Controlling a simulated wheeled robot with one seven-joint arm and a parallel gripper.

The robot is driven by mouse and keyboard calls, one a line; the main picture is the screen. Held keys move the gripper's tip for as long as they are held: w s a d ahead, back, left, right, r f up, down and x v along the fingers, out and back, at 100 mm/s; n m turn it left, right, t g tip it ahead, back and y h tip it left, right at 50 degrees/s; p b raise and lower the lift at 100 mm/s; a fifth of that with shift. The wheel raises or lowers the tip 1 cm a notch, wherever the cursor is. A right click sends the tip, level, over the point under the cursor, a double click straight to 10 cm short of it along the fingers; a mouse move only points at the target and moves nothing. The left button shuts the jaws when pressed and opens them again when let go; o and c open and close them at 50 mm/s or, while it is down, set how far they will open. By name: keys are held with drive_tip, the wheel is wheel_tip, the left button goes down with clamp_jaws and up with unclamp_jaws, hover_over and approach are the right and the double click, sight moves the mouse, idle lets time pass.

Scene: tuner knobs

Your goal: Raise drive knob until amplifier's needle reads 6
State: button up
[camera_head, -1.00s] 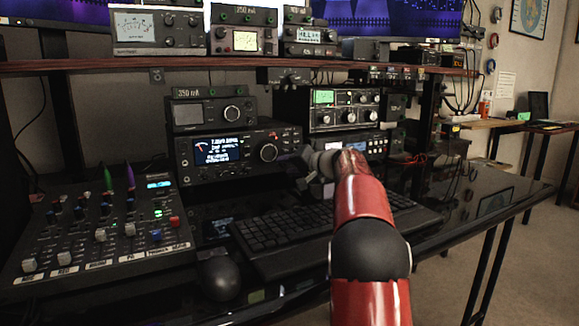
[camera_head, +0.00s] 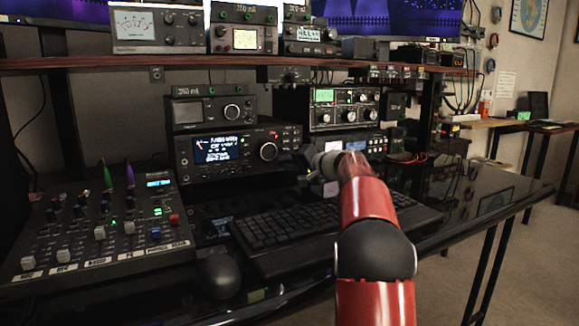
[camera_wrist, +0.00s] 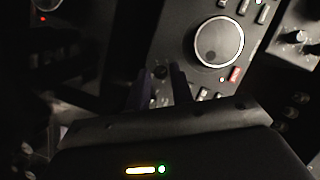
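The radio (camera_head: 237,160) with a lit screen and a large round dial stands mid-desk. Its dial (camera_wrist: 218,42) appears large and silver in the wrist view. A box with a green-lit meter (camera_head: 324,97) and several knobs stands to its right; its needle is too small to read. No label tells me which knob is the drive knob. My gripper (camera_wrist: 160,70) points at a panel below the dial. Its two dark fingers stand apart, with a small dark knob (camera_wrist: 160,73) showing between their tips. I cannot tell whether they touch it.
A red button (camera_wrist: 235,74) lies just right of my fingers. A mixer (camera_head: 95,230) fills the left. A shelf (camera_head: 200,63) with a needle-meter box (camera_head: 135,25) hangs above.

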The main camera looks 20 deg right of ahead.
drive_tip(key=shift+o, duration=1.2)
drive_tip(key=b+v, duration=0.1)
drive_tip(key=v, duration=0.7)
